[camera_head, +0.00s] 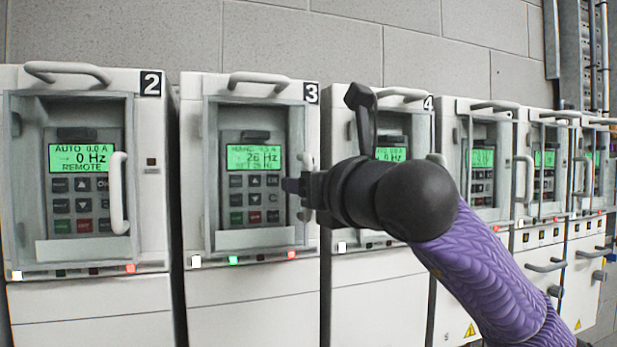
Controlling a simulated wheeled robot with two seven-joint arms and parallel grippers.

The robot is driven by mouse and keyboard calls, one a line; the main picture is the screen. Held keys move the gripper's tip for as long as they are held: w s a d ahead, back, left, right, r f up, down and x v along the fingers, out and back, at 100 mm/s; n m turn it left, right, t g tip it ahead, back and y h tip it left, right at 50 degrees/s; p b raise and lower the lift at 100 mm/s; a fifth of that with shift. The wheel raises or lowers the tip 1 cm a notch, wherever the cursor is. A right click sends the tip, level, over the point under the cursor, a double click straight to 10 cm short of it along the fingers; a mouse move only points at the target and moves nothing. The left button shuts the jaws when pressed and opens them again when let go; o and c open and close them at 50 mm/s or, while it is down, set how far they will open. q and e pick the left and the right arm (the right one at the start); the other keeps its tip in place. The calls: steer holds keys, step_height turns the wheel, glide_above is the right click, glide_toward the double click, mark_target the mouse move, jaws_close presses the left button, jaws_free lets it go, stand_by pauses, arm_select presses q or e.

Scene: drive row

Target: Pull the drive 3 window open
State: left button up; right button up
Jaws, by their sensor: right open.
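Drive 3 (254,310) is the pale cabinet labelled 3, second from the left. Its window (211,150), a grey-framed pane over the keypad and a green display reading about 26 Hz, looks closed. A pale upper end of the window's handle (307,159) shows at the right edge of the frame. My right gripper (298,187) is open at that handle, in front of the window's right edge. Its dark fingers hide most of the handle. I cannot tell whether it lies between the fingers or touches them. My left gripper is not in view.
Drive 2 (90,310) stands to the left, with a similar window and handle. Drive 4 (365,300) is to the right, partly behind my purple right arm. Several more drives continue right. A fixed top handle (258,80) juts from drive 3 above its window.

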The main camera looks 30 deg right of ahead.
jaws_close()
stand_by(1.4)
